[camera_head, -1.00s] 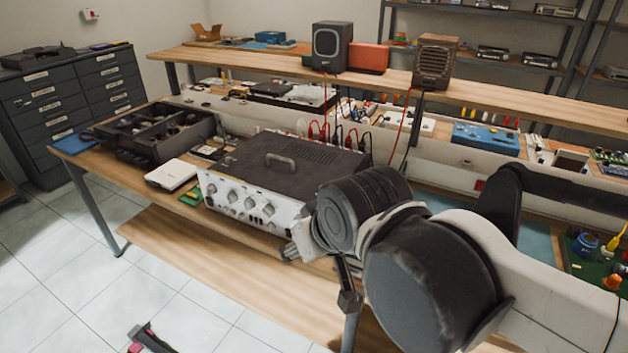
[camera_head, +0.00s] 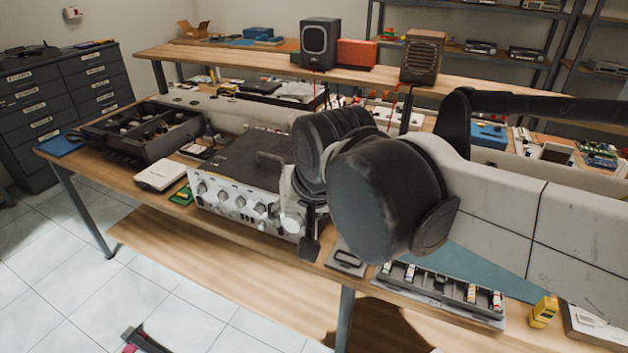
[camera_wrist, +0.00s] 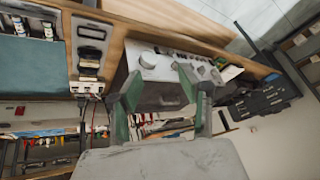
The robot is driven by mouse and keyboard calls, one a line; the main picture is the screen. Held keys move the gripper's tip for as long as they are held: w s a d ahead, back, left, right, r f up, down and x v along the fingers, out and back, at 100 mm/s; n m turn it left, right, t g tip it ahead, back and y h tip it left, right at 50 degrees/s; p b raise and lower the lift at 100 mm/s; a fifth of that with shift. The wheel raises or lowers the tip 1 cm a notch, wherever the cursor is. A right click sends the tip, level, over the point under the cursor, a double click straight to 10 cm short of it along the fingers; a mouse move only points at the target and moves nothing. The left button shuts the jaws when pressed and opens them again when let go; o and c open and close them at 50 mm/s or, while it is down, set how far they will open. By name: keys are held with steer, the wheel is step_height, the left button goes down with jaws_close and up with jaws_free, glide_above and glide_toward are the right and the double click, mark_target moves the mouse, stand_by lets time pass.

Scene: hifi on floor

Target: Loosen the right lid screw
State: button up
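The device (camera_head: 236,206) has a pale front panel with several knobs and a dark lid (camera_head: 235,157) with a handle. It stands on the workbench, and my arm covers its right end in the head view. The lid screws cannot be made out in either view. My gripper (camera_head: 302,232) is in front of the panel's right end, partly hidden by my wrist. In the wrist view my gripper (camera_wrist: 158,73) has its two green fingers spread with nothing held between them. The device (camera_wrist: 172,62) shows beyond and between them, with a large white knob; contact cannot be told.
A dark divided bin (camera_head: 140,135) and a white box (camera_head: 161,175) are left of the device. A compartment tray (camera_head: 440,290) and a yellow bottle (camera_head: 544,311) lie along the bench front at right. A raised shelf (camera_head: 225,62) with speakers runs behind.

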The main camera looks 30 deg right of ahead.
steer(key=w+d+r+m+g+p, duration=0.1)
steer(key=w+d+m+g, duration=0.2)
steer(key=w+d+m, duration=0.65)
steer(key=w+d+r+m+g+p, duration=0.1)
steer(key=w+d+m+g, duration=0.2)
steer(key=w+d+m, duration=0.65)
steer(key=a+f+m, duration=0.1)
steer(key=f, duration=0.3)
steer(key=w+f+m, duration=0.1)
steer(key=f, duration=0.3)
steer(key=a+f+m, duration=0.1)
steer(key=f, duration=0.4)
steer(key=shift+w+a+m, duration=0.25)
steer(key=shift+a+m, duration=0.1)
steer(key=shift+m, duration=0.05)
steer(key=shift+c, duration=0.5)
jaws_close()
